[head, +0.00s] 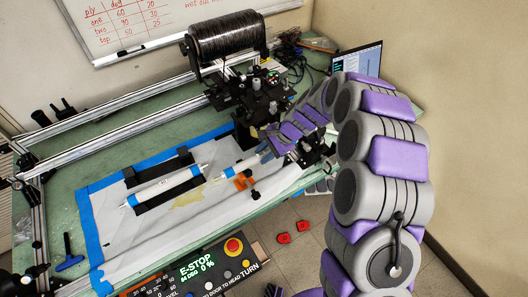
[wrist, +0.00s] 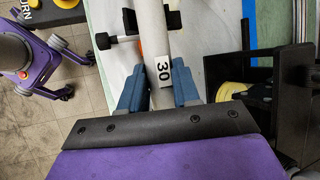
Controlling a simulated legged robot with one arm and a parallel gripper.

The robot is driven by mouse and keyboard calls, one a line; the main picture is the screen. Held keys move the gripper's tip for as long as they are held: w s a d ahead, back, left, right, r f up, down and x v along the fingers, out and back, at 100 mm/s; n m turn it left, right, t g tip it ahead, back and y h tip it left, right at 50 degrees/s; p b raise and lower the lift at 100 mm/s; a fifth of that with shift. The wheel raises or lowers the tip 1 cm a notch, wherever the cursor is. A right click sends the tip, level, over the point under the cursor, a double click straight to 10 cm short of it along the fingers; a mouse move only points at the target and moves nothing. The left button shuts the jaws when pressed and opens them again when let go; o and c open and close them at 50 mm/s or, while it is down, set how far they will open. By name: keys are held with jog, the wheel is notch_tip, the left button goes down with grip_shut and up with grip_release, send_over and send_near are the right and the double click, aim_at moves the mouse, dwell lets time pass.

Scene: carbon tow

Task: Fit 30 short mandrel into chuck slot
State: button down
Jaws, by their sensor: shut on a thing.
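My gripper (wrist: 158,92) is shut on a white mandrel (wrist: 152,25) marked "30", its blue fingers on either side of the rod. In the head view, my gripper (head: 266,152) holds this mandrel (head: 243,165) over the right part of the bench, near an orange piece (head: 243,181). I cannot tell whether the mandrel touches the orange piece or the surface below. A longer white mandrel (head: 165,187) lies across black supports to the left. The chuck slot cannot be picked out clearly.
A dark machine head (head: 250,95) with a black tow spool (head: 227,36) stands behind my gripper. Blue tape (head: 91,230) edges the white sheet. A control panel (head: 195,275) with a red E-stop is at the front. A laptop (head: 358,60) is at the back right.

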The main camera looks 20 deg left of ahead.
jog(key=shift+f, duration=0.2)
jog(key=shift+f, duration=0.15)
jog(key=c, duration=0.7)
grip_release()
jog(key=shift+c, duration=0.2)
jog(key=p+v, duration=0.2)
jog(key=v, duration=1.5)
jog(key=shift+p, duration=0.3)
